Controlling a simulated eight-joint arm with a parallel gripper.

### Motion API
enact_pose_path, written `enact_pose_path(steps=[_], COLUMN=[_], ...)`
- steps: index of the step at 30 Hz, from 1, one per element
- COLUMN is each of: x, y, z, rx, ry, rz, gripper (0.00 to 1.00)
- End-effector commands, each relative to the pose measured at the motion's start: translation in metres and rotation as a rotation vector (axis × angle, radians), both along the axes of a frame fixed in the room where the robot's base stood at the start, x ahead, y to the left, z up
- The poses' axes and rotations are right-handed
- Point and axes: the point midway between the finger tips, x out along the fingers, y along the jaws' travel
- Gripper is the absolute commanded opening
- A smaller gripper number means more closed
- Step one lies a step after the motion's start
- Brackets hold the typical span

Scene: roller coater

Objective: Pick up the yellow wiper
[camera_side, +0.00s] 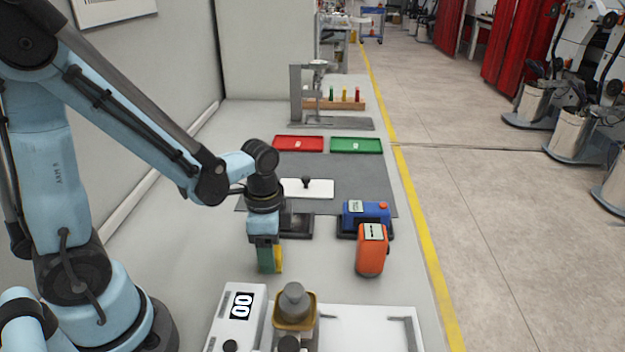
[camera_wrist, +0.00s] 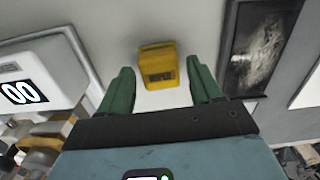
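The yellow wiper (camera_wrist: 158,64) is a small block standing on the pale bench. In the wrist view it is between the two green fingers of my gripper (camera_wrist: 160,70), near their tips, with a gap on each side. My gripper is open and points down. In the side view my gripper (camera_side: 267,260) is low over the bench, and its green finger hides part of the wiper, whose yellow edge (camera_side: 279,258) shows at the right. I cannot tell how far the fingertips are above the bench.
A white machine with a "00" display (camera_side: 242,306) stands in front, with a grey-topped yellowish container (camera_side: 294,310) beside it. A dark plate (camera_side: 297,226) is just behind my gripper. An orange device (camera_side: 371,252) and a blue device (camera_side: 367,214) stand to the right.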

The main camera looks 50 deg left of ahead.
Motion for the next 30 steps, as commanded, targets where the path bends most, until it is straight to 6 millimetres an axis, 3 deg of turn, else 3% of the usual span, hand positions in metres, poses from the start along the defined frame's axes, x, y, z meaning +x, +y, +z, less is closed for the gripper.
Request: enact_pose_path(steps=[1,9,23,30], x=[0.000,0.000,0.000,0.000], y=[0.000,0.000,0.000,0.000], z=[0.000,0.000,0.007,0.030], rx=[0.000,0.000,0.000,0.000], ry=[0.000,0.000,0.000,0.000], rz=[0.000,0.000,0.000,0.000], gripper=[0.56,0.15,0.14,0.14])
